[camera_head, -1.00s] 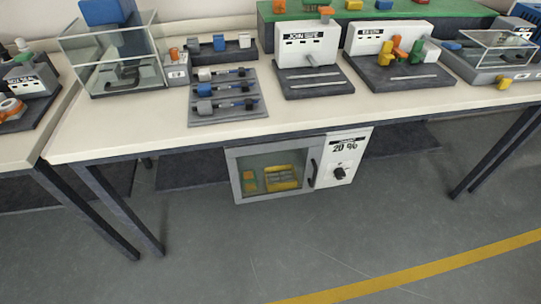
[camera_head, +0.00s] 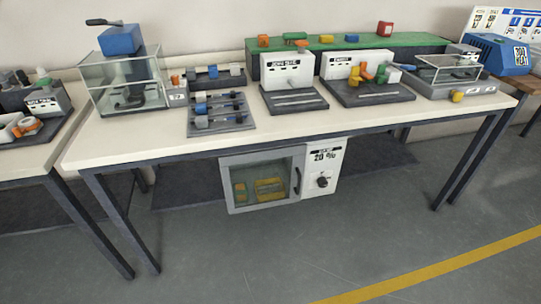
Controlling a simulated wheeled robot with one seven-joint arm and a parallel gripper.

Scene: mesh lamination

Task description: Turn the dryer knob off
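The dryer (camera_head: 228,184) is a grey and white cabinet under the front edge of the middle table. Its glass door is shut, with a dark handle (camera_head: 297,181) on the door's right side. Yellow and green items show behind the glass. The white control panel (camera_head: 325,158) on the right has a "20 %" label. The black dryer knob (camera_head: 322,182) sits low on this panel. Its setting is too small to read. My gripper is not in view.
The table (camera_head: 130,146) holds a glass tank (camera_head: 125,85), a tray of tools (camera_head: 220,122), two white-panelled stations and a glass-topped box. Dark table legs (camera_head: 112,222) stand at both sides. The grey floor (camera_head: 250,260) in front is clear, with a yellow line (camera_head: 430,272).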

